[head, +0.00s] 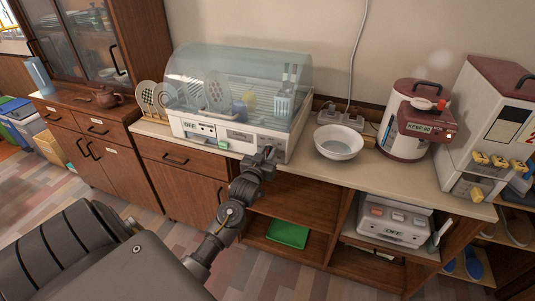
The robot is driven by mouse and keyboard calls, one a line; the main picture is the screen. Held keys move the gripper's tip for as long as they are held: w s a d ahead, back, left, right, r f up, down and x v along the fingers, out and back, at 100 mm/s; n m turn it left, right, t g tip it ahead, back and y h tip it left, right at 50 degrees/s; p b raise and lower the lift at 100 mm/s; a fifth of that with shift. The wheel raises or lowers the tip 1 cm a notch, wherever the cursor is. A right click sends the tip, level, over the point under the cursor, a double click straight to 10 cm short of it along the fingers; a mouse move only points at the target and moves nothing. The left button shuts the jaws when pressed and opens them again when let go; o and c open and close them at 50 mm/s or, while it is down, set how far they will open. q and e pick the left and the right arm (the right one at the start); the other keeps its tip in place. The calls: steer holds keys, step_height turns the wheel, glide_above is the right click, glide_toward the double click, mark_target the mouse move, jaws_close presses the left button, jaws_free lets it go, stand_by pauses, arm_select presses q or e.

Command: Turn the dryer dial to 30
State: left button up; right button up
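The dish dryer (182,121) stands on the wooden counter, with a clear blue-tinted domed lid (240,68) over plates, cups and utensils. Its white front carries a small panel marked OFF (190,126) on the left and a grey panel (240,135) to the right. I cannot make out a dial or its numbers; the right end of the front is partly behind my gripper. My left gripper (269,153) is at the dryer's lower right front. Its fingers are small and dark, and I cannot tell whether they touch the dryer or are open. My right gripper is not in view.
A white bowl (338,142) stands right of the dryer, before a power strip (340,120). A red-and-white cooker marked KEEP (415,120) and a white dispenser (488,120) stand further right. A teapot (107,97) is on the left cabinet. Open shelves lie below the counter.

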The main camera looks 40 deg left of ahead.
arm_select(q)
jaws_close()
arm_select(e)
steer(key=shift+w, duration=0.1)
arm_select(q)
steer(key=shift+d, duration=0.1)
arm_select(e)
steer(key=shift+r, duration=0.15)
